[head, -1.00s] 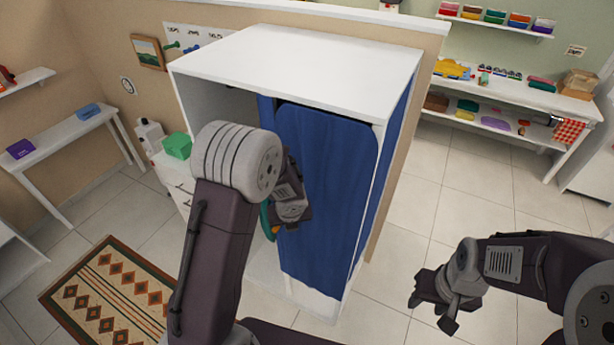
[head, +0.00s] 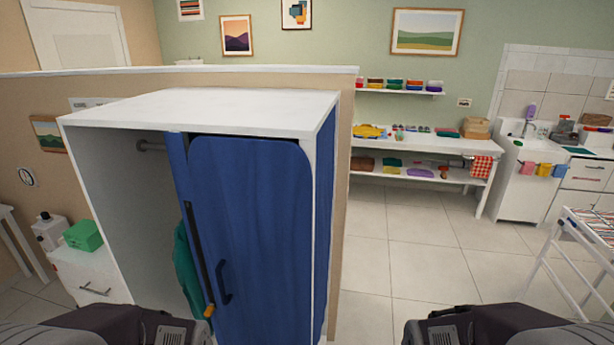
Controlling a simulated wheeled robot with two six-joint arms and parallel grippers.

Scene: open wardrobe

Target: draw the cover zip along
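The blue cover (head: 258,220) hangs over the front of the white wardrobe (head: 215,108). Its left edge stands away from the wardrobe's left side, leaving an open gap. A dark zip track (head: 196,245) runs down near that edge, with an orange zip pull (head: 209,311) at its lower end. A dark handle (head: 222,284) is fixed to the cover just right of the track. A green garment (head: 187,268) shows in the gap. Both my grippers are out of view; only arm parts show at the bottom edge.
A rail (head: 150,147) is inside the wardrobe. A green box (head: 84,235) sits on a white cabinet at left. The floor (head: 400,255) right of the wardrobe is clear up to a white drying rack (head: 540,262) at far right.

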